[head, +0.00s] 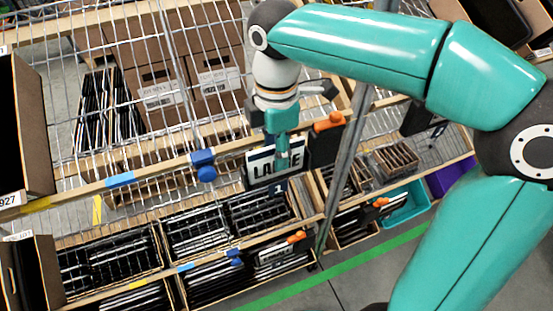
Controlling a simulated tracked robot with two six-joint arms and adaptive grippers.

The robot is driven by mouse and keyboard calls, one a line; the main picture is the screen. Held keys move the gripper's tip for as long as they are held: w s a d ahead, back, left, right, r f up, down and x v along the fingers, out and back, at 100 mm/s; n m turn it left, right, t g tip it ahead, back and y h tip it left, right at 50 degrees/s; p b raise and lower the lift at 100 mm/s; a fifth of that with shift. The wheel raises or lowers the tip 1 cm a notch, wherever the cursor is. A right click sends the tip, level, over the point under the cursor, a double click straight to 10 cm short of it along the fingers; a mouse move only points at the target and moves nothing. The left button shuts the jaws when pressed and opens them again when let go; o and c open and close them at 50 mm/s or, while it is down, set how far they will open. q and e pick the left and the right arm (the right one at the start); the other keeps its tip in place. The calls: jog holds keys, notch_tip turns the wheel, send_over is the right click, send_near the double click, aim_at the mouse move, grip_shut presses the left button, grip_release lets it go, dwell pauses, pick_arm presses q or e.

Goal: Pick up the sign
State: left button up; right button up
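The sign (259,171) is a white plate with large dark letters and a dark border, at the front edge of the upper shelf in the middle of the head view. A small dark tag with a "1" (279,190) shows just below it. My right gripper (283,155) reaches down from above, and its teal finger part covers some of the letters. Whether it touches or grips the sign cannot be told, and its finger opening is hidden. My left gripper is not in view.
A wire rack holds brown cartons (150,75) above and boxes of dark items (108,250) below. A blue clip (204,165) and an orange clip (329,122) sit along the shelf rail. A metal post (345,150) stands right of the sign. A second sign (275,257) is lower down.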

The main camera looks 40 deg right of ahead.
grip_shut()
jog(key=shift+r, duration=0.1)
notch_tip(320, 180, up, 20)
jog(key=p, duration=0.4)
jog(key=shift+p, duration=0.4)
